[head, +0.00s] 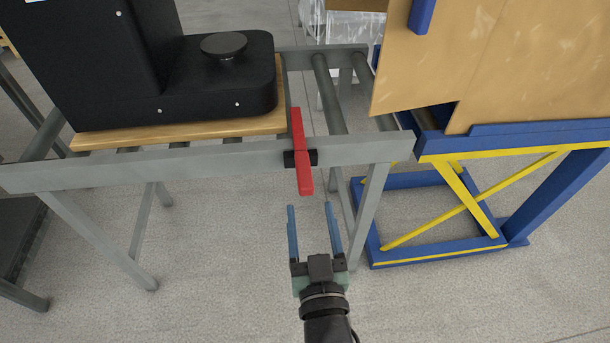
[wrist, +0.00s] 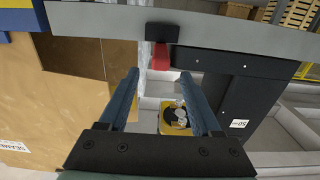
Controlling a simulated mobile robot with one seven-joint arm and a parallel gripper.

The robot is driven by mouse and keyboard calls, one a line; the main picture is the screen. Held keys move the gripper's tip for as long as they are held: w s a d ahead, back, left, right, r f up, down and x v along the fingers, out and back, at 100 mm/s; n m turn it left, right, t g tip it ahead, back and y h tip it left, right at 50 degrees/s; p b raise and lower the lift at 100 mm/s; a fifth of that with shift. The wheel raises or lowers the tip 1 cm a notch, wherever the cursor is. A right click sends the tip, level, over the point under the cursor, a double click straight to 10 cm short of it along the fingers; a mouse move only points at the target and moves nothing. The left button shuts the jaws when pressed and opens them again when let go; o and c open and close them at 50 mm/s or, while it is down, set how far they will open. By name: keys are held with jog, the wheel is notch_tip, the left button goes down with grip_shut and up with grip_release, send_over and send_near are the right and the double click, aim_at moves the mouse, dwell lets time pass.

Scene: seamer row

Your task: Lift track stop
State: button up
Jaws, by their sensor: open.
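The track stop is a red bar (head: 303,174) in a black bracket on the grey front rail of the roller track (head: 215,163). It stands nearly upright, its top above the rail and its lower end hanging below. In the wrist view part of the red bar (wrist: 160,60) shows beyond the fingertips, beside the black bracket (wrist: 162,32). My gripper (head: 310,206) is open and empty, its two blue fingers just below the bar's lower end in the head view. In the wrist view the gap between the fingers (wrist: 160,74) lines up with the bar; they appear apart from it.
A black machine (head: 215,80) on a wooden board (head: 180,132) sits on the track, left of the stop. Large cardboard cartons (head: 540,70) stand at the right on a blue and yellow frame (head: 475,205). The floor below the rail is clear around my gripper.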

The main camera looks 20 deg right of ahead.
aim_at(305, 175)
jog(key=x, duration=0.9)
jog(key=shift+a, duration=0.1)
grip_shut()
dwell(1.2)
